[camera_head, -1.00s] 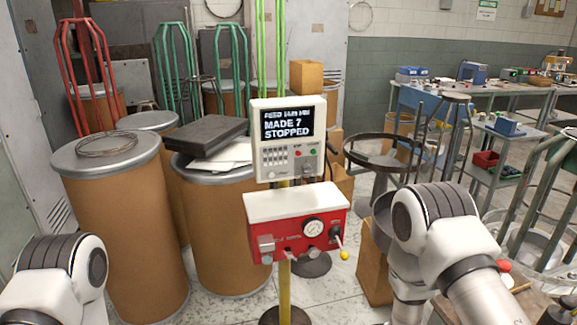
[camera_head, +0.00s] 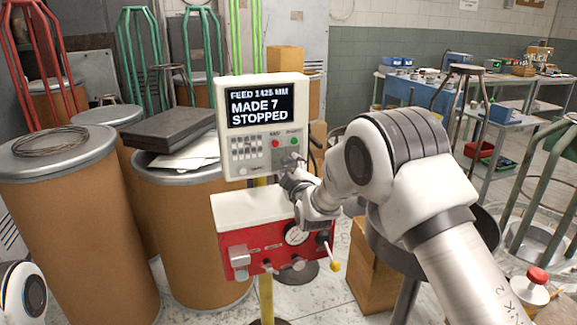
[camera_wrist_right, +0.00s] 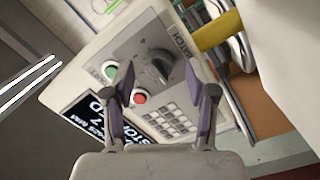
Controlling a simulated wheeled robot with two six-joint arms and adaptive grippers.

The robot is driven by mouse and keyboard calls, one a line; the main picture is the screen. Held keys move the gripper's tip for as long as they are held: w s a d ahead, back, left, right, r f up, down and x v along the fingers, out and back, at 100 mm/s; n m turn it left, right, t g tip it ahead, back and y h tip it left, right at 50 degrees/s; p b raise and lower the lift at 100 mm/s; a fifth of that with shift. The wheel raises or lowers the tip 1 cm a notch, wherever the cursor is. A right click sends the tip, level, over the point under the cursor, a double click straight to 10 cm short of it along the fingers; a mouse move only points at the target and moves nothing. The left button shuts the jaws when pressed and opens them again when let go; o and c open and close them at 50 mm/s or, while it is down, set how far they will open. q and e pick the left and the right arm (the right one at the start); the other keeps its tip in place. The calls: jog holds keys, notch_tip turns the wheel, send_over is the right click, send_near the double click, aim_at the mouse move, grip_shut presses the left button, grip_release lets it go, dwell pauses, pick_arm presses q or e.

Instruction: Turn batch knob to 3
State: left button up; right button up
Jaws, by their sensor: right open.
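The batch knob is a dark grey knob (camera_wrist_right: 158,66) on the grey panel of the white control box (camera_head: 228,88), with "BATCH" printed beside it in the right wrist view. My right gripper (camera_head: 290,172) is in front of the box's lower right corner in the head view and hides much of the knob there. In the right wrist view its two fingers (camera_wrist_right: 159,80) are open, spread to either side of the knob, with nothing between them gripped. I cannot read the knob's setting. The screen (camera_head: 261,105) reads "MADE 7 STOPPED". My left gripper is out of view.
A green button (camera_wrist_right: 111,71), a red button (camera_wrist_right: 139,98) and a keypad (camera_wrist_right: 169,123) sit close to the knob. Below the box is a red unit (camera_head: 265,254) with a gauge and a yellow-tipped lever (camera_head: 334,266). Brown drums (camera_head: 70,230) stand at left.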

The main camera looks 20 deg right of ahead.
jog(key=shift+w+r, duration=0.15)
jog(key=shift+w, duration=0.55)
grip_shut()
